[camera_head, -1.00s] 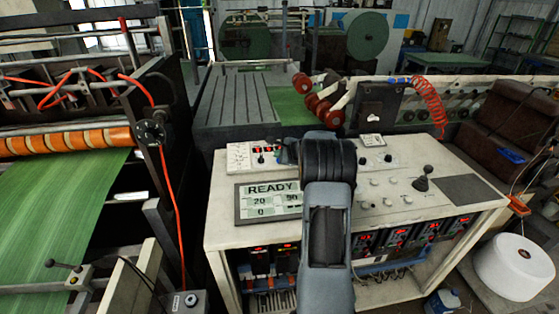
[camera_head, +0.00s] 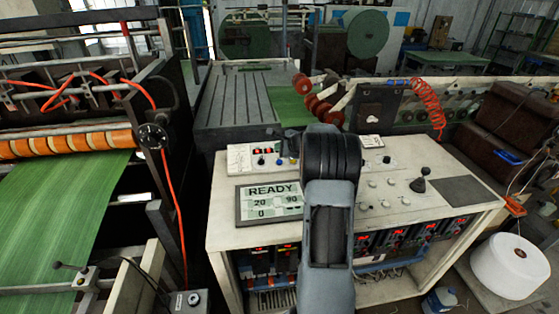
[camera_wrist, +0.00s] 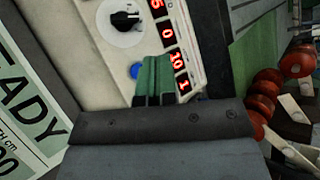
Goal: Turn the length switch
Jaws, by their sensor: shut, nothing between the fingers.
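A black rotary switch (camera_wrist: 125,20) with a pale pointer mark sits on a white control panel (camera_wrist: 97,70) in the wrist view. It may be the length switch; no label on it is readable. Red digit readouts (camera_wrist: 167,30) run beside it. The fingertips are apart from the switch in the picture, near a blue button (camera_wrist: 136,71). In the head view the panel (camera_head: 238,159) stands behind the READY screen (camera_head: 240,208), partly hidden by my arm.
The cream console (camera_head: 395,178) carries a black joystick (camera_head: 420,182) and several knobs. A green-sheet machine (camera_head: 70,190) stands on the left. A coiled red hose (camera_head: 428,100) hangs behind. A white roll (camera_head: 510,265) lies on the floor at right.

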